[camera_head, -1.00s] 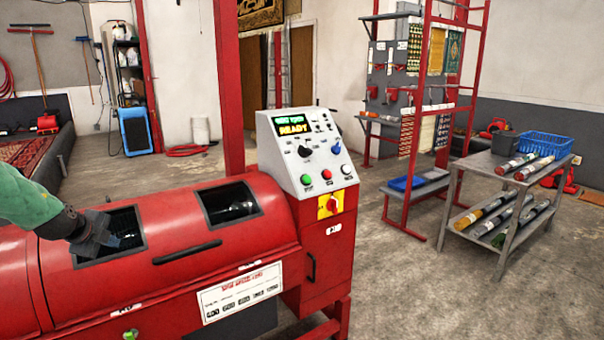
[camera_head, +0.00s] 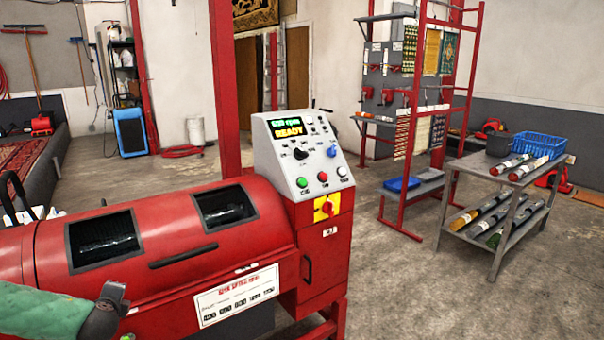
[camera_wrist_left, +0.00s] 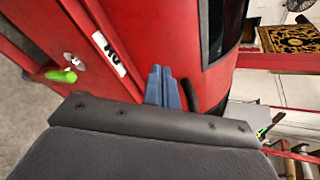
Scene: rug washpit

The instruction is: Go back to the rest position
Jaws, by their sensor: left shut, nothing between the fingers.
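My left gripper (camera_head: 112,294) is low at the left of the head view, in front of the red drum machine (camera_head: 180,232). In the left wrist view its blue-grey fingers (camera_wrist_left: 163,88) are together and empty, pointing along the machine's red side (camera_wrist_left: 140,35). I cannot tell whether they touch the machine. My green-sleeved left arm comes in from the lower left. My right gripper is not in view.
The machine has two dark window openings (camera_head: 103,240) and a control panel (camera_head: 300,155) reading READY. A green knob (camera_wrist_left: 60,75) sticks out of its front in the wrist view. A grey cart (camera_head: 510,178) with rolled pieces stands right. Concrete floor between is clear.

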